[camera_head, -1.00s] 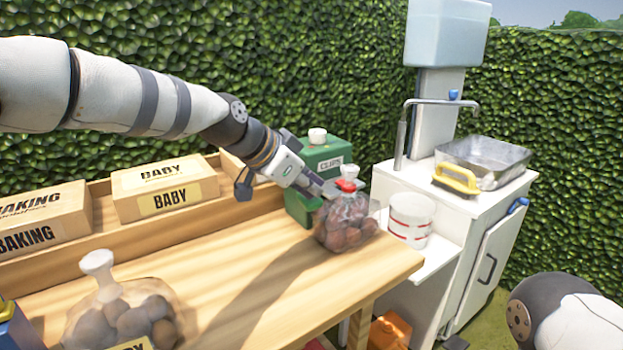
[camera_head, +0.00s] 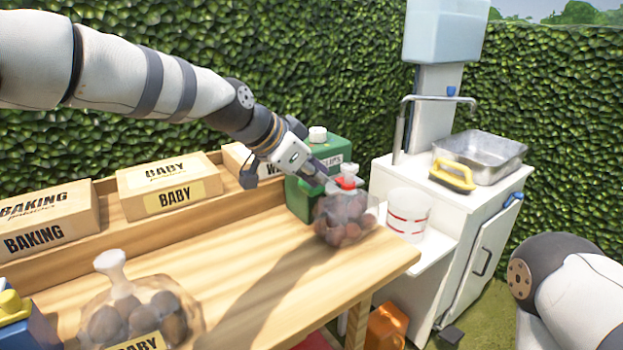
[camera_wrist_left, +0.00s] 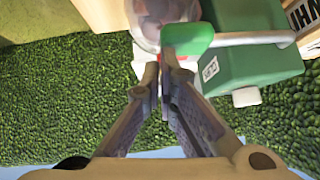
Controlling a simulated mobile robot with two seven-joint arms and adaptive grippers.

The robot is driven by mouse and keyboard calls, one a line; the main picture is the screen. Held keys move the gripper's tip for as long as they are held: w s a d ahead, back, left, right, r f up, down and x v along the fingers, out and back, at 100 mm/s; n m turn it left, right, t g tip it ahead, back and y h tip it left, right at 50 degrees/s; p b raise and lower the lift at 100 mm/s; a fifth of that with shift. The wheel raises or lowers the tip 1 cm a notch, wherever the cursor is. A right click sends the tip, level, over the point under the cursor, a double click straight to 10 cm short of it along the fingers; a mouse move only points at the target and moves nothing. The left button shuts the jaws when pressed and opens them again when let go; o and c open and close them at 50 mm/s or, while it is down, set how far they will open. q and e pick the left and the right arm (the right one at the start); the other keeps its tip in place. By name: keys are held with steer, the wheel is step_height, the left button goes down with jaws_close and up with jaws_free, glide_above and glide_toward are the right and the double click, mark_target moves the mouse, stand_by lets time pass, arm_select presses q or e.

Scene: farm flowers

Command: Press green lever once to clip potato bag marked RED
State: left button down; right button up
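A clear bag of reddish potatoes (camera_head: 345,220) with a red piece at its neck (camera_head: 346,183) stands upright at the table's far right corner, against the green clip machine (camera_head: 333,152). The bag's marking cannot be read. In the left wrist view the green lever (camera_wrist_left: 187,38) lies just beyond my left fingertips, in front of the bag (camera_wrist_left: 150,14). My left gripper (camera_head: 322,178) is beside the bag's neck; its fingertips (camera_wrist_left: 160,66) are together and look empty. Whether they touch the lever cannot be told. My right gripper is out of view.
Another potato bag (camera_head: 138,312) stands at the table's front left, beside a blue and yellow object (camera_head: 14,318). Boxes marked BABY (camera_head: 172,187) and BAKING (camera_head: 45,220) line the back. A white bucket (camera_head: 409,214) and sink unit stand right. The table's middle is clear.

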arm_select(q)
steer(key=p+v, duration=0.1)
steer(key=v, duration=0.9)
steer(key=shift+s+d, duration=0.3)
steer(key=shift+s, duration=0.15)
